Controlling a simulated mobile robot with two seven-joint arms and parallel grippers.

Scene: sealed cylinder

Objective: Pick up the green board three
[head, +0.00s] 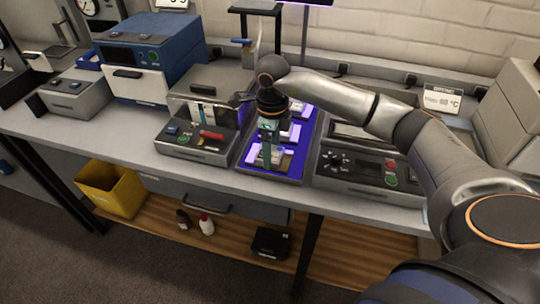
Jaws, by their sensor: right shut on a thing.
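My right gripper (268,153) points down over the blue-lit tray (293,175) in the middle of the bench. It is shut on a small greenish board (284,160) low at the near part of the tray. The fingers hide much of the board, and I cannot read a number on it. Whether it still touches the tray is unclear. Other pale lilac pieces (301,112) lie further back in the tray. My left gripper is not in view.
Left of the tray stands a grey device with a red handle (211,135). Right of it is a grey panel with red and green buttons (391,172). A blue and white box unit (150,55) stands further left. A yellow bin (112,190) sits on the lower shelf.

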